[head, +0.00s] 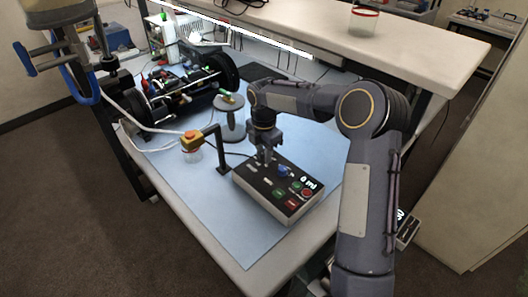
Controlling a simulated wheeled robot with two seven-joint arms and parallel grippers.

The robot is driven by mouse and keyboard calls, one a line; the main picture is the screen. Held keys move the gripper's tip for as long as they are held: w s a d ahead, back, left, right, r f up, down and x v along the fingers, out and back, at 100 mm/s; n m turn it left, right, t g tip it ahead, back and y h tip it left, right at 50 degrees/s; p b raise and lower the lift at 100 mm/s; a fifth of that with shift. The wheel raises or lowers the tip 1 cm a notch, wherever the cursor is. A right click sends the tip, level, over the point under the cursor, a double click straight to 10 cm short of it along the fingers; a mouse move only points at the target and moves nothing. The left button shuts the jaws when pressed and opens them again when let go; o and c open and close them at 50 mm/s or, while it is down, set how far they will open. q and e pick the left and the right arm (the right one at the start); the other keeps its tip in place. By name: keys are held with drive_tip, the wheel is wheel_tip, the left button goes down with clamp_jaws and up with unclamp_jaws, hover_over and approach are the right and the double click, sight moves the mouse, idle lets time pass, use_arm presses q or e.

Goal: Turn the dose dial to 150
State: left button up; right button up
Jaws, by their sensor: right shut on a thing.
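The control box (252,190) is dark-topped with pale sides and lies on the blue mat. Its display (307,183) reads "0 ml". A blue knob (285,171) and several green and red buttons are on its top. My right gripper (265,161) points down at the far left part of the box top. It is shut on a small part there, seemingly the dose dial, which the fingers mostly hide. The dial's marks are too small to read.
An orange-and-yellow head on a dark bracket (222,150) stands left of the box, over a small clear jar. A grey round-topped stand (230,103) and a wheeled apparatus (180,95) are behind. The front mat (235,240) is clear. A shelf (400,40) overhangs the back.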

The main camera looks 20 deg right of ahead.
drive_tip(key=m, duration=1.3)
drive_tip(key=shift+w, duration=0.1)
drive_tip(key=m, duration=0.6)
drive_tip(key=shift+r+m, duration=0.1)
drive_tip(key=shift+m, duration=0.2)
drive_tip(key=m, duration=0.6)
drive_tip(key=shift+d+m, duration=0.1)
drive_tip(key=shift+m, duration=0.2)
drive_tip(key=o, duration=1)
